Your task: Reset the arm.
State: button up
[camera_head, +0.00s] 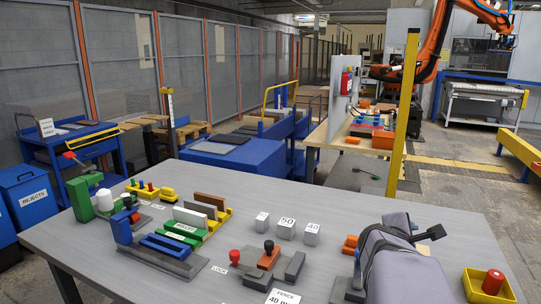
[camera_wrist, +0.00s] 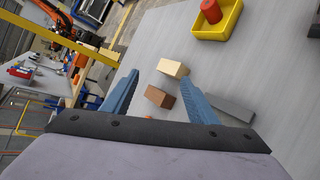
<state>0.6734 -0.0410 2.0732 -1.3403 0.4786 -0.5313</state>
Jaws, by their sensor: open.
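My gripper (camera_wrist: 160,76) shows in the wrist view as two blue fingers spread apart, with nothing held between them. A pale wooden block (camera_wrist: 173,68) and a brown block (camera_wrist: 160,97) lie on the grey table beyond the fingers, seen in the gap between them. In the head view my arm's grey-purple padded part (camera_head: 405,270) is over the right front of the table (camera_head: 110,262). The fingers cannot be made out there.
A yellow tray (camera_wrist: 232,28) holding a red cylinder (camera_wrist: 211,10) stands at the table's right front. Several coloured blocks and fixtures, including a blue bar fixture (camera_head: 165,247) and a red-knobbed piece (camera_head: 235,257), fill the left and middle. White numbered cubes (camera_head: 286,229) stand behind.

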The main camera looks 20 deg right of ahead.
jog(key=s+a+r+m+g+y+p, duration=0.1)
jog(key=s+a+r+m+y+p, duration=0.3)
jog(key=a+p, duration=0.8)
jog(key=s+a+r+m+g+y+p, duration=0.25)
jog(key=a+r+y+p, duration=0.2)
jog(key=a+p, duration=0.85)
jog(key=s+a+r+m+g+y+p, duration=0.1)
jog(key=s+a+r+m+y+p, duration=0.3)
jog(key=a+p, duration=0.8)
jog(key=shift+h, duration=0.55)
jog(key=a+f+b, duration=0.1)
jog(key=b, duration=0.1)
jog(key=a+f+b, duration=0.1)
jog(key=b, duration=0.2)
jog(key=f+b, duration=0.2)
jog(key=shift+w+a+b, duration=0.3)
jog(key=shift+a+b, duration=0.1)
